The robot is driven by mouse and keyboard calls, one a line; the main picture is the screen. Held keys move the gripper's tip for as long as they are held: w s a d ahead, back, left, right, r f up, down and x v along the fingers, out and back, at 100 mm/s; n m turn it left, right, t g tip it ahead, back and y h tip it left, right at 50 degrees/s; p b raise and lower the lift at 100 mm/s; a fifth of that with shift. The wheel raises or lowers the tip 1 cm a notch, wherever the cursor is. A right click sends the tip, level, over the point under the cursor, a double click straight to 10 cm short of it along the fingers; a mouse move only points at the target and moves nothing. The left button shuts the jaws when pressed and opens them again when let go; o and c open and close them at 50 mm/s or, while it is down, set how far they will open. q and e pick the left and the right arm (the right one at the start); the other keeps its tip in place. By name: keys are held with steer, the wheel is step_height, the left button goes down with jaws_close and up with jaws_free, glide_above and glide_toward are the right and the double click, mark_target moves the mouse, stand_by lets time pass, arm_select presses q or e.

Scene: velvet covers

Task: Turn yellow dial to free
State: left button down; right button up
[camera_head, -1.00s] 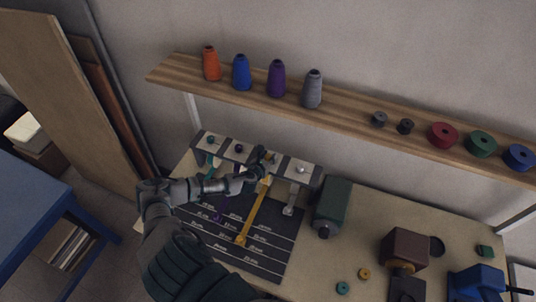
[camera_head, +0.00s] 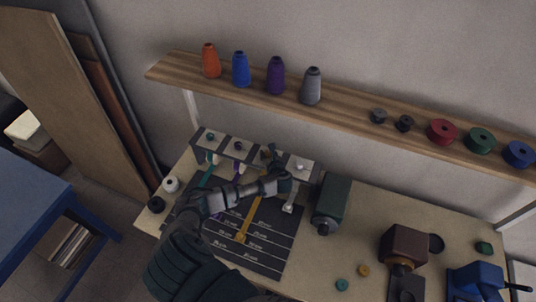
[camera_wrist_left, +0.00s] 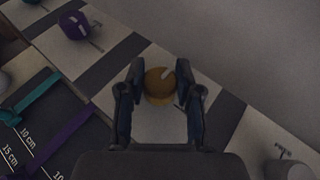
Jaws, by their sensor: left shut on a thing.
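The yellow dial (camera_wrist_left: 159,86) shows in the left wrist view on a light panel of the striped rail (camera_wrist_left: 222,93), with a pale pointer mark at its upper right. My left gripper (camera_wrist_left: 159,92) has its two fingers on either side of the dial, shut on it. In the head view my left gripper (camera_head: 275,168) is over the rail (camera_head: 215,145), and the dial is mostly hidden behind it. A yellow strip (camera_head: 250,222) runs from below the dial across the dark measuring mat (camera_head: 272,262). My right gripper is not in view.
A purple dial (camera_wrist_left: 74,25) and a teal dial (camera_head: 210,138) sit further left on the rail, a white dial (camera_head: 299,167) to the right. A green block (camera_head: 332,203) stands beside the rail. A wooden shelf (camera_head: 350,105) with cones and spools hangs above.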

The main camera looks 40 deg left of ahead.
arm_select(q)
steer(key=shift+w+a+r, duration=0.2)
steer(key=shift+r, duration=0.2)
steer(key=c, duration=0.9)
jaws_free()
steer(key=shift+c, duration=0.2)
steer(key=shift+o, duration=0.9)
steer(key=shift+f, duration=0.3)
steer(key=v, duration=1.2)
steer(key=shift+w+f, duration=0.1)
steer(key=shift+f, duration=0.05)
